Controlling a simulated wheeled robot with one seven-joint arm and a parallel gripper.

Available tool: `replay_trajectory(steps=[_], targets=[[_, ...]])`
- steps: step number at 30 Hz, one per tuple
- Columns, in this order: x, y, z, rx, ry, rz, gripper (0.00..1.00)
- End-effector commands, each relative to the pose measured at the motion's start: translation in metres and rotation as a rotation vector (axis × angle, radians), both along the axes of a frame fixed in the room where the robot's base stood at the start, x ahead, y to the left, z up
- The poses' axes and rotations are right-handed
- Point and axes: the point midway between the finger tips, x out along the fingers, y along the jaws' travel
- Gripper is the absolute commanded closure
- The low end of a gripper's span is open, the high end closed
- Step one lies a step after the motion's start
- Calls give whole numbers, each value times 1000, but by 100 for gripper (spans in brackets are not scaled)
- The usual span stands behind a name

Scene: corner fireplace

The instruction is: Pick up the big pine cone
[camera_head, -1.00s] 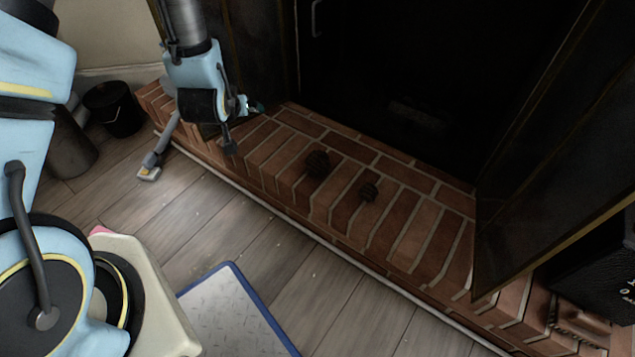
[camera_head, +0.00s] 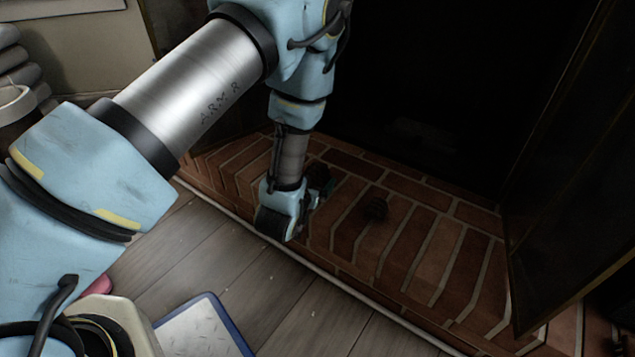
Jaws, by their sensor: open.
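The big pine cone (camera_head: 318,174) is a dark brown, rough lump on the brick hearth, just right of my lower arm. Part of it is hidden behind my wrist. A smaller dark pine cone (camera_head: 375,208) lies on the bricks to its right and nearer the front. My gripper (camera_head: 287,222) hangs down over the hearth's front part, left of and in front of the big cone. It is open, with no cone seen in it. Its fingers are hard to make out against the dark bricks.
The brick hearth (camera_head: 428,240) runs diagonally to the lower right. The firebox behind is black. An open dark door panel (camera_head: 565,200) stands at the right. The hearth right of the small cone is clear.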

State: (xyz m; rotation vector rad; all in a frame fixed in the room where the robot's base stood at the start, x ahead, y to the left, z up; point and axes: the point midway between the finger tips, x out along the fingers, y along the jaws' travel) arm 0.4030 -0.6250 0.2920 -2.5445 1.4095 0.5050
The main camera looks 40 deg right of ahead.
Motion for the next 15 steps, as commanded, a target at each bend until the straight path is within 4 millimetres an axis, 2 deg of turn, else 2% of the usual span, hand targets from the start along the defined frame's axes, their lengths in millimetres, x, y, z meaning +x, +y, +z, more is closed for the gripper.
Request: replay_trajectory(steps=[15], targets=[[27,-45,-17,0,1,0,0]])
